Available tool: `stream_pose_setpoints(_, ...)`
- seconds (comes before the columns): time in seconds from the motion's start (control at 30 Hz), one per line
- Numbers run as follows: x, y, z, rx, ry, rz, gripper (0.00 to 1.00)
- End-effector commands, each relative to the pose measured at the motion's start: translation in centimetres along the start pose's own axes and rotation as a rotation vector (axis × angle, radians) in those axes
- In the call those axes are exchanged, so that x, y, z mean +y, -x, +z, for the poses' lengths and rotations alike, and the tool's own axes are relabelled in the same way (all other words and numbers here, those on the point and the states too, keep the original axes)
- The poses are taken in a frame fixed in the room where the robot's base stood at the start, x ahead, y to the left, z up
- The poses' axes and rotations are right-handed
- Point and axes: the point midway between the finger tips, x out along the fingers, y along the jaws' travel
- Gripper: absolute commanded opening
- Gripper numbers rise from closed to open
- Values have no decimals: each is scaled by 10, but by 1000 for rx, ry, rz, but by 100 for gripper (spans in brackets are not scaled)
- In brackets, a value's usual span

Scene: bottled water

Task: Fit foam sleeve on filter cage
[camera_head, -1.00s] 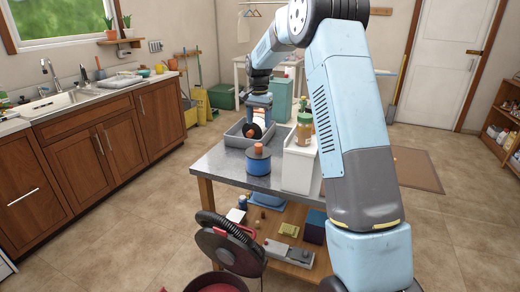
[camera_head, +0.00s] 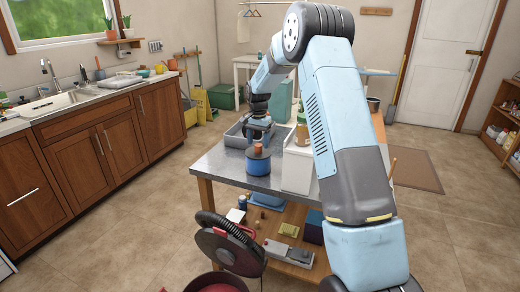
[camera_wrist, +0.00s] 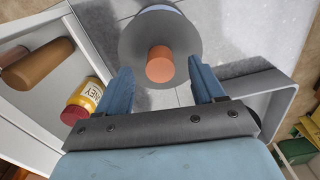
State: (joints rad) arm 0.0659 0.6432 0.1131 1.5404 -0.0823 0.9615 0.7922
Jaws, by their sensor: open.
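A blue cylinder (camera_head: 264,178) stands upright on the grey-topped table, with a grey disc on top and an orange-brown knob (camera_head: 257,150) at its centre. The frames do not tell which part is the foam sleeve and which the filter cage. My gripper (camera_head: 258,141) is open above and behind the cylinder, near the grey tray. In the wrist view my open fingers (camera_wrist: 157,77) point toward the grey disc (camera_wrist: 182,30) and orange knob (camera_wrist: 159,65). Nothing shows clamped between them. Most of the blue body is hidden under the disc there.
The grey tray (camera_head: 232,139) sits behind the cylinder on the table (camera_head: 227,172). A white bin (camera_head: 297,171) stands on the right, holding a honey jar (camera_wrist: 84,101) and a brown cylinder (camera_wrist: 38,66). A black round-headed appliance (camera_head: 228,247) is in front of the table.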

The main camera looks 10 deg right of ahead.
Motion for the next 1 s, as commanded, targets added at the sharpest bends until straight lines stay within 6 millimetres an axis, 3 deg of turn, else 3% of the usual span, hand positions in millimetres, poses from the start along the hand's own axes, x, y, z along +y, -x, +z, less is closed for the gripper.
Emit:
stream_pose_setpoints(0.2,0,-14,0,-1,1,1,68)
stream_pose_setpoints(0.57,0,-17,1,-1,2,1,68)
stream_pose_setpoints(1.0,-1,-16,1,-1,2,1,48)
